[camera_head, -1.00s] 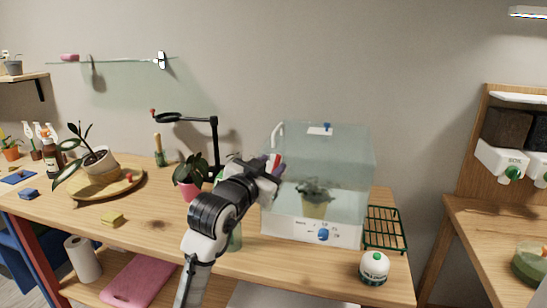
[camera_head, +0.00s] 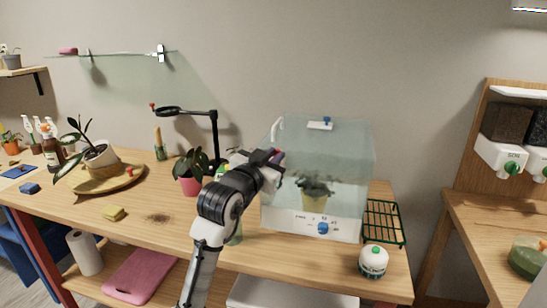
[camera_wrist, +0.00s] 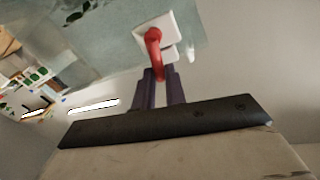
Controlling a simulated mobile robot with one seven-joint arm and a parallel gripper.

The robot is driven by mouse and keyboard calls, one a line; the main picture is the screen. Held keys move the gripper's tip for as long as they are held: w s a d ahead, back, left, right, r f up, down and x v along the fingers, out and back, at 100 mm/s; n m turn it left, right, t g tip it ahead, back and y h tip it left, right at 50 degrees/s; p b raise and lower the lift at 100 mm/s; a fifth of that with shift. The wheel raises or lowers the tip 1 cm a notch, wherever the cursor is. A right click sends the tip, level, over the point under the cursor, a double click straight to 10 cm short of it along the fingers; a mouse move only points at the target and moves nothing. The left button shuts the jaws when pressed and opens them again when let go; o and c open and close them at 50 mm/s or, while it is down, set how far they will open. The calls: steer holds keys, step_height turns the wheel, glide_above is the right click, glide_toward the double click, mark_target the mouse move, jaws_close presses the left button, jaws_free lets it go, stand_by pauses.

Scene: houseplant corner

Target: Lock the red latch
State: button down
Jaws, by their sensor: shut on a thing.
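The red latch (camera_wrist: 153,42) shows in the wrist view as a curved red lever on a white mount at the glass wall of a clear box. Its lower end lies between the dark purple fingertips of my gripper (camera_wrist: 159,76), which is shut on it. In the head view my gripper (camera_head: 279,157) is at the left side of the clear box (camera_head: 345,150), and it hides the latch there. The box has a white base with a blue knob, and a potted plant (camera_head: 315,196) stands inside.
A magnifier stand (camera_head: 214,140) and a pink-potted plant (camera_head: 190,182) stand left of my arm. A green wire rack (camera_head: 384,222) and a white round container (camera_head: 373,262) are right of the box. The wooden table's (camera_head: 80,212) front left is mostly clear.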

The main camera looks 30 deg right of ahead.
steer(key=n, duration=0.2)
steer(key=shift+w+a+n, duration=0.3)
steer(key=shift+w, duration=0.05)
steer(key=c, duration=1.5)
jaws_free()
steer(key=shift+o, duration=0.2)
steer(key=shift+a, duration=0.1)
steer(key=b+v, duration=0.3)
steer(key=v, duration=1)
steer(key=shift+s+a+f, duration=0.2)
steer(key=shift+s+f, duration=0.05)
steer(key=shift+f, duration=0.05)
